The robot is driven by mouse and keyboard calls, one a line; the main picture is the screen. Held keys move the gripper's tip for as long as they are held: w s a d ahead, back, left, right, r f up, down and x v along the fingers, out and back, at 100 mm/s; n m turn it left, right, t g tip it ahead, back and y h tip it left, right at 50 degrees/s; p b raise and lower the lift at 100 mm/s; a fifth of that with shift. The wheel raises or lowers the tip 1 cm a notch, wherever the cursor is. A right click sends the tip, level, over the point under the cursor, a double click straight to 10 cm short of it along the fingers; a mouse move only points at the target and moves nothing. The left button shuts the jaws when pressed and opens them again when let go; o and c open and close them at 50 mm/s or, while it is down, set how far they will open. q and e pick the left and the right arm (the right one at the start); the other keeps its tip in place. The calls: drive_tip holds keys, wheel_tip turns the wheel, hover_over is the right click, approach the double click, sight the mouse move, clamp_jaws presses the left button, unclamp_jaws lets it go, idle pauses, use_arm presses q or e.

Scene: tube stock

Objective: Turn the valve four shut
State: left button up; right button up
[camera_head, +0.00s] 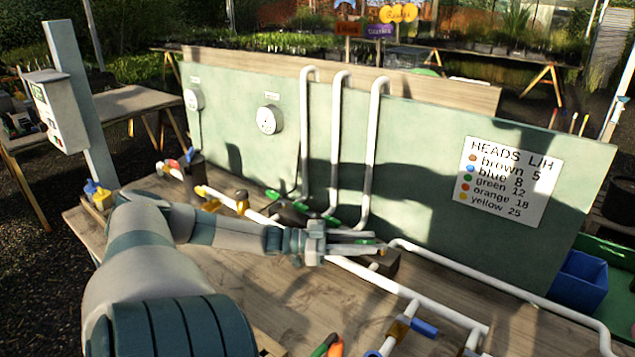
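White pipework (385,282) runs over the wooden bench, with coloured valve handles along it. Green handles show near the feet of the white risers (372,150), partly behind my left arm. I cannot read which one is valve four. My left gripper (355,243) is over the pipework at mid-bench, pointing right. My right gripper is out of view.
A green panel (425,130) stands behind the pipes, with round gauges (269,119) and a sign of head counts (508,178). A blue bin (578,281) is at the right. A grey box (58,110) on a post is at the left. Bare bench (260,295) lies in front.

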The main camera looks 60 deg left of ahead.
use_arm(q)
drive_tip(key=shift+s+a, duration=0.35)
drive_tip(key=shift+s, duration=0.15)
drive_tip(key=p+v, duration=0.3)
drive_tip(key=v, duration=1.2)
drive_tip(key=shift+s, duration=0.3)
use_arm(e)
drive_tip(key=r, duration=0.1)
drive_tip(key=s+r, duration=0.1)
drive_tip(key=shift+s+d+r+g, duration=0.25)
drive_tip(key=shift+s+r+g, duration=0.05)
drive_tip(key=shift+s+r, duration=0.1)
use_arm(q)
drive_tip(key=shift+a, duration=0.1)
